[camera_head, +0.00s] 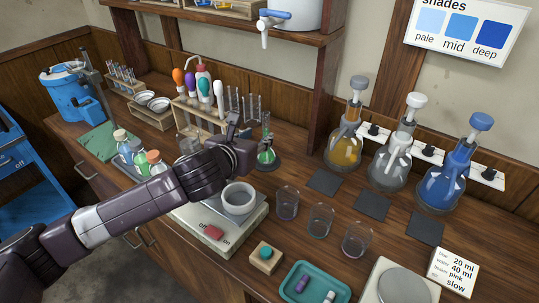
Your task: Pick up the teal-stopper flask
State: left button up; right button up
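A small conical glass flask (267,156) with green at its neck and lower part stands on the bench behind the white hot plate. I take it for the teal-stopper flask, though its top is too small to read clearly. My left gripper (246,138) is just left of the flask's neck, its dark fingers pointing toward the back. The fingers overlap and partly hide each other, so I cannot tell their opening or whether they touch the flask. A separate teal stopper (266,252) sits on a small wooden block (260,262) at the front. My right gripper is not in view.
Beakers (287,203) and large flasks (343,150) stand to the right. A tube rack (205,119) is behind the gripper. Capped jars (138,150) stand left of my arm.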

pick_arm(q)
jog(key=shift+x, duration=1.3)
jog(key=shift+s+f+p+x, duration=0.1)
jog(key=shift+f+x, duration=0.1)
jog(key=shift+x, duration=0.7)
jog(key=shift+s+f+p+x, duration=0.1)
jog(key=shift+f+p+x, duration=0.1)
jog(key=shift+x, duration=0.75)
jog(key=shift+f+p+x, duration=0.1)
jog(key=shift+f+x, duration=0.1)
jog(key=shift+x, duration=0.7)
jog(key=shift+a, duration=0.15)
grip_shut()
